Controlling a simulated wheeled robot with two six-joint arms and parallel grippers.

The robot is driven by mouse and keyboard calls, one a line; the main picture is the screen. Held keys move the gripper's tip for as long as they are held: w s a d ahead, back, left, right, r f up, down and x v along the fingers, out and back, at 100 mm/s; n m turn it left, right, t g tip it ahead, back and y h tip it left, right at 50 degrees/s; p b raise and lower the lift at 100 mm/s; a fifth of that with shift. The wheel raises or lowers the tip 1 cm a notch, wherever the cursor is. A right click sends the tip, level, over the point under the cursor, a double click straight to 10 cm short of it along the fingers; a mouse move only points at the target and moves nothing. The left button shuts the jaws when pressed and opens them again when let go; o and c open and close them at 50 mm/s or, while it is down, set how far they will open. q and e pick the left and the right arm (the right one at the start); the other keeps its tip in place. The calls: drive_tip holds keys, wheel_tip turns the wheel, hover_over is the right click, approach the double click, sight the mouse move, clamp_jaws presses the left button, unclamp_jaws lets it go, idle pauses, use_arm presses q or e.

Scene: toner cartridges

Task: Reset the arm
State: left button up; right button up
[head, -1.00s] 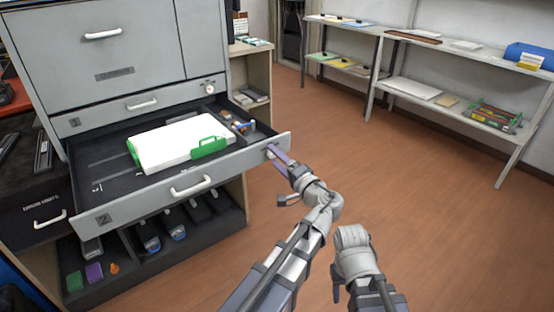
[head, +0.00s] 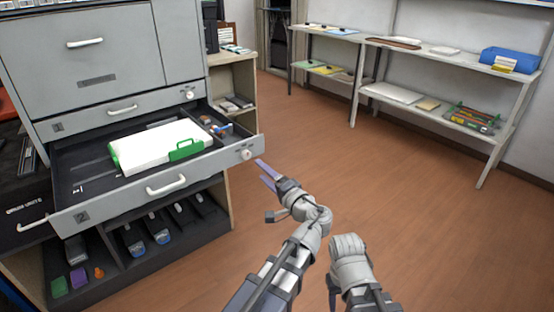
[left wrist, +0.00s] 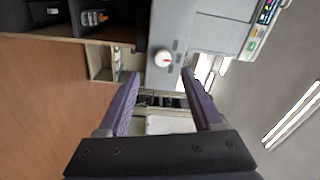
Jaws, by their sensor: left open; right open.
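My left gripper (head: 267,175) is open and empty, just off the right front corner of the pulled-out drawer (head: 110,205). A round knob (head: 246,154) sits on that corner, apart from the fingertips. In the left wrist view the two purple fingers of the left gripper (left wrist: 160,90) are spread, with a white knob with a red mark (left wrist: 163,58) beyond them. My right arm (head: 352,265) shows at the lower middle; its fingertips are not clearly visible. A white and green cartridge unit (head: 150,148) lies in the drawer.
The grey machine (head: 80,45) stands at the left. Below the drawer, an open shelf (head: 140,245) holds several cartridges. A shelf rack (head: 410,105) with trays and a blue bin (head: 510,58) stands at the back right. The wooden floor between is clear.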

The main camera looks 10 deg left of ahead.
use_arm(q)
drive_tip(key=s+a+f+n+g+h, duration=0.2)
drive_tip(key=s+f+g+h, duration=0.25)
drive_tip(key=f, duration=0.45)
drive_tip(key=s+a+f+n+g+h, duration=0.25)
drive_tip(key=s+f+g, duration=0.2)
drive_tip(key=f, duration=0.45)
drive_tip(key=s+d+f+m+g+h, duration=0.1)
drive_tip(key=s+d+f+m+h, duration=0.15)
drive_tip(key=s+d, duration=0.5)
drive_tip(key=s+d+f+m+g+h, duration=0.1)
drive_tip(key=s+d+f+g+h, duration=0.3)
drive_tip(key=d, duration=0.7)
wheel_tip(320, 180, up, 39)
drive_tip(key=t+p, duration=0.2)
drive_tip(key=p, duration=3.5)
drive_tip(key=shift+s, duration=0.3)
drive_tip(key=shift+y, duration=0.25)
